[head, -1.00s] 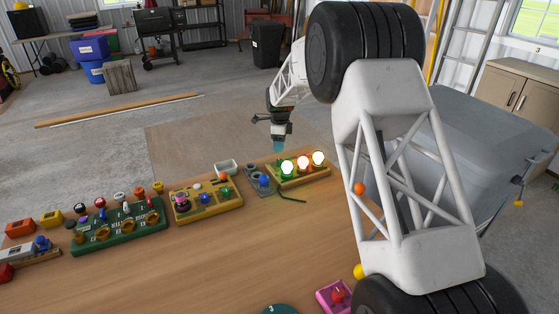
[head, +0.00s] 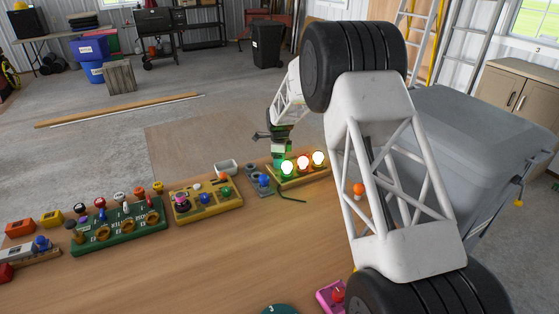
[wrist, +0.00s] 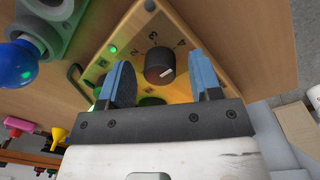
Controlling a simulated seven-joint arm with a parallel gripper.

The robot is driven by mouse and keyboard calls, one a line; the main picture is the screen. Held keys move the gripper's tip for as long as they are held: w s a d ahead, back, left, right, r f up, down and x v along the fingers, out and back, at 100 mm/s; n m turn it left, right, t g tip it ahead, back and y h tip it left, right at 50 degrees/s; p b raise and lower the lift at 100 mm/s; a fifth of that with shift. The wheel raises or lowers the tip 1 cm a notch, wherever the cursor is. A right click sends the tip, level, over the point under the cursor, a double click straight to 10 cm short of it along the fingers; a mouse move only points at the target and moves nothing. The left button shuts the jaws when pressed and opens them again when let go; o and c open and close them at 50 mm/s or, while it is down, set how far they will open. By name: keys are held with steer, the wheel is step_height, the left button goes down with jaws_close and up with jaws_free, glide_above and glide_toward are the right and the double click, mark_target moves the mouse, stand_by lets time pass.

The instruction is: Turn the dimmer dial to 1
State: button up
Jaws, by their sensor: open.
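The dimmer dial (wrist: 160,66) is a dark round knob with a white pointer mark, on a yellow-lit wooden box (wrist: 122,38), in the wrist view. Numbers are printed in an arc beside it; the visible ones look like 2, 3 and 4, and I cannot read a 1. In the wrist view my gripper (wrist: 160,72) is open, with one blue finger on each side of the dial and visible gaps. In the head view my gripper (head: 279,152) is above the back of the box (head: 312,178), behind its lit bulbs (head: 303,162); the dial is hidden there.
Left of the box stand a grey holder with a blue ball (head: 264,180), a yellow board (head: 206,204) with buttons and a green board (head: 120,228) with knobs. A dark green hooked rod (head: 290,199) lies in front. The table's middle is clear.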

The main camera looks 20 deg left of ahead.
steer(key=c, duration=0.9)
steer(key=shift+c, duration=0.2)
